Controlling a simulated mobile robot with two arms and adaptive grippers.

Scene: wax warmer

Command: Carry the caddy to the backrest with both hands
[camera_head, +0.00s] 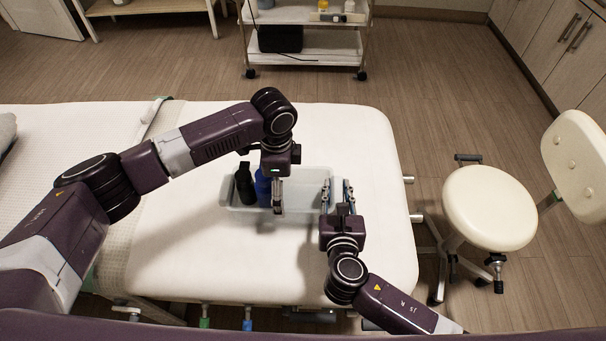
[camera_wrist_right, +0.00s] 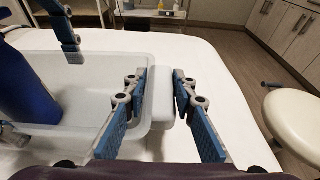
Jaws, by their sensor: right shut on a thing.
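The caddy (camera_head: 310,182) is a pale, translucent open tray on the white couch, holding a black bottle (camera_head: 244,184) and a blue bottle (camera_head: 263,188). My right gripper (camera_head: 338,190) is shut on the caddy's right end; in the right wrist view its fingers (camera_wrist_right: 158,92) lie on either side of that end. My left gripper (camera_head: 278,205) points down over the caddy, close to the blue bottle. A finger of it shows at the upper left of the wrist view; its opening is unclear. The covered section at the left, apparently the backrest (camera_head: 55,130), is partly hidden by my left arm.
The couch top (camera_head: 190,255) is clear around the caddy. A cream stool (camera_head: 490,205) with its own back pad stands at the right. A trolley (camera_head: 310,45) stands beyond the couch, and cabinets (camera_head: 560,45) line the right wall.

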